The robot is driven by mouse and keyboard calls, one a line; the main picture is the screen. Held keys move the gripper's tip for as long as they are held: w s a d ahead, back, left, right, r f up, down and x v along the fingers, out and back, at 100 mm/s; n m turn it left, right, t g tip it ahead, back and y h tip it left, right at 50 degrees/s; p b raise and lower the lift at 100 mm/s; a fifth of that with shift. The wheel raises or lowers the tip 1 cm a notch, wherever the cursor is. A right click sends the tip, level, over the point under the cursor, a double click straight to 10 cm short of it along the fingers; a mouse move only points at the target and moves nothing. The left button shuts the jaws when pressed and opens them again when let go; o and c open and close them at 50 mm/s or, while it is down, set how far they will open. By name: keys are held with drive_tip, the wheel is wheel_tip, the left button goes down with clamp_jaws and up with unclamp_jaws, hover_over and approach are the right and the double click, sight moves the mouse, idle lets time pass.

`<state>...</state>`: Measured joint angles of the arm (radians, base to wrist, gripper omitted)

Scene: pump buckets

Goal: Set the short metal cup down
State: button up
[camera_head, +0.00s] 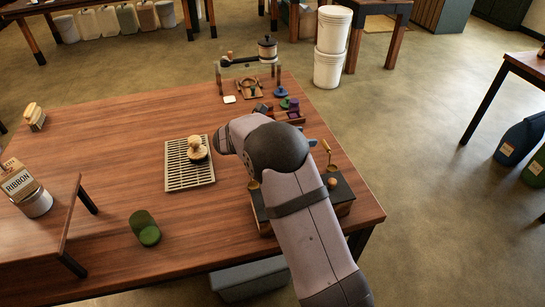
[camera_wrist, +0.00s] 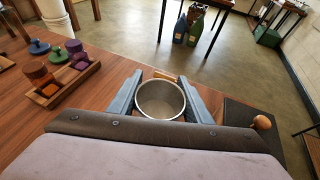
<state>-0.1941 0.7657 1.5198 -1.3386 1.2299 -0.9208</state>
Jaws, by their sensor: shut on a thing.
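The short metal cup (camera_wrist: 160,101) is a round, open, silver cup. In the wrist view it sits upright between the two blue-grey fingers of my gripper (camera_wrist: 162,84), which are shut on its sides. Its inside looks empty. I cannot tell whether its base touches the table. In the head view my arm hides the cup; only a bit of blue finger (camera_head: 312,142) shows past the arm.
The wooden table (camera_head: 110,150) carries a slatted rack (camera_head: 176,178) with a wooden knobbed piece, and a green cylinder (camera_head: 145,229). A wooden tray (camera_wrist: 60,98) with coloured pieces lies left of the cup. A dark-topped stand (camera_wrist: 250,140) with a wooden ball is at right.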

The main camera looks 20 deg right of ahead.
drive_tip(key=shift+w+a+f+b, duration=0.1)
drive_tip(key=shift+a+f+b, duration=0.25)
drive_tip(key=shift+f+b, duration=0.05)
drive_tip(key=shift+n+t, duration=0.4)
drive_tip(key=shift+t, duration=0.2)
drive_tip(key=a+b, duration=0.1)
drive_tip(key=a+f+b, duration=0.1)
drive_tip(key=w+a+b, duration=0.1)
drive_tip(key=a+b, duration=0.1)
drive_tip(key=shift+f, duration=0.25)
drive_tip(key=a+r+n+t+y+b, duration=0.1)
drive_tip(key=a+b, duration=0.5)
drive_tip(key=r+n+t+y+b, duration=0.2)
drive_tip(key=n+t+y+b, duration=0.4)
drive_tip(key=n+b, duration=0.15)
hover_over(229, 184)
drive_tip(key=shift+f+b, duration=1.95)
drive_tip(key=shift+f, duration=3.25)
drive_tip(key=shift+f, duration=0.1)
